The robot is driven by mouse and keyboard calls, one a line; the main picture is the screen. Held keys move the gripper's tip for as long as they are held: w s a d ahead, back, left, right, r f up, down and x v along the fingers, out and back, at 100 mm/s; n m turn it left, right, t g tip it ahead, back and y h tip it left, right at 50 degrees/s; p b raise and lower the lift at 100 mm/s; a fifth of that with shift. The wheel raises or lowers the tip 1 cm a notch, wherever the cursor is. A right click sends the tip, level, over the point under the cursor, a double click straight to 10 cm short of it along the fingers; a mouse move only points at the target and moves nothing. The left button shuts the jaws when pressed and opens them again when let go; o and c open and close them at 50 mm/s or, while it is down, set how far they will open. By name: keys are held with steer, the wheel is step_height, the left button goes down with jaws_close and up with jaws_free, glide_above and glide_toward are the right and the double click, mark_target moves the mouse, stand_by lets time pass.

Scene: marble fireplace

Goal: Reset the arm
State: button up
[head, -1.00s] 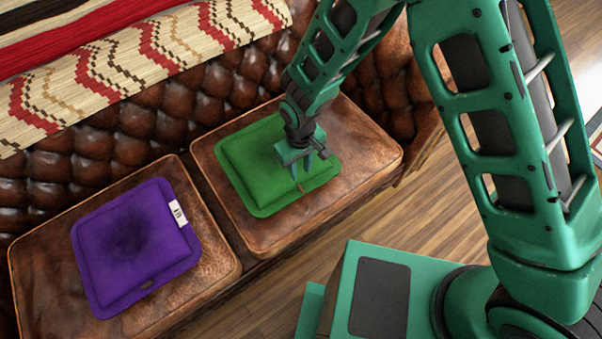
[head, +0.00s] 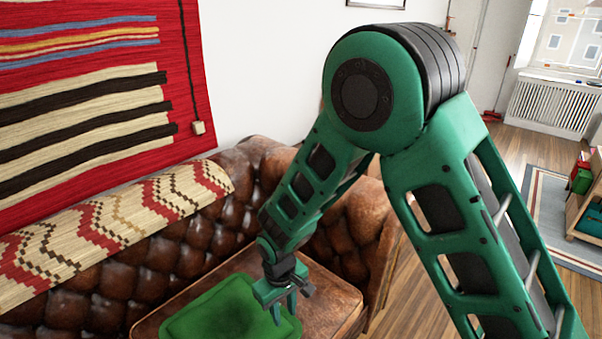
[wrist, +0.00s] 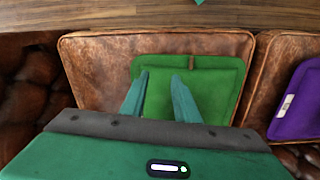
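My green arm reaches from the right of the head view over a brown leather sofa (head: 100,285). My gripper (head: 284,314) points down above a green cushion (head: 222,312) on the sofa seat. In the wrist view, my gripper's two fingers (wrist: 160,82) are spread apart with only the green cushion (wrist: 213,88) showing between them. The gripper is open and empty. I cannot tell the exact gap between fingertips and cushion.
A purple cushion (wrist: 298,103) lies on the neighbouring seat in the wrist view. A patterned throw (head: 110,230) covers the sofa back, below a red striped wall hanging (head: 95,95). Wooden floor (head: 508,215) is open at right, near a shelf (head: 585,200) and a radiator (head: 550,107).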

steer(key=w+d+r+m, duration=0.1)
steer(key=d+r+m, duration=0.1)
steer(key=d+r, duration=0.6)
steer(key=d+r+m, duration=0.3)
steer(key=d+r, duration=0.1)
steer(key=d, duration=0.8)
steer(key=w+d+r+m, duration=0.1)
steer(key=d+r+m, duration=0.1)
steer(key=d+r, duration=0.55)
steer(key=s+d+r+m, duration=0.3)
steer(key=s+d, duration=0.6)
steer(key=s, duration=0.2)
steer(key=s+d+r+m, duration=0.3)
steer(key=s+d+m, duration=0.1)
steer(key=s+d, duration=0.5)
steer(key=shift+s+d+r, duration=0.2)
steer(key=shift+s+r, duration=0.1)
steer(key=shift+s, duration=0.6)
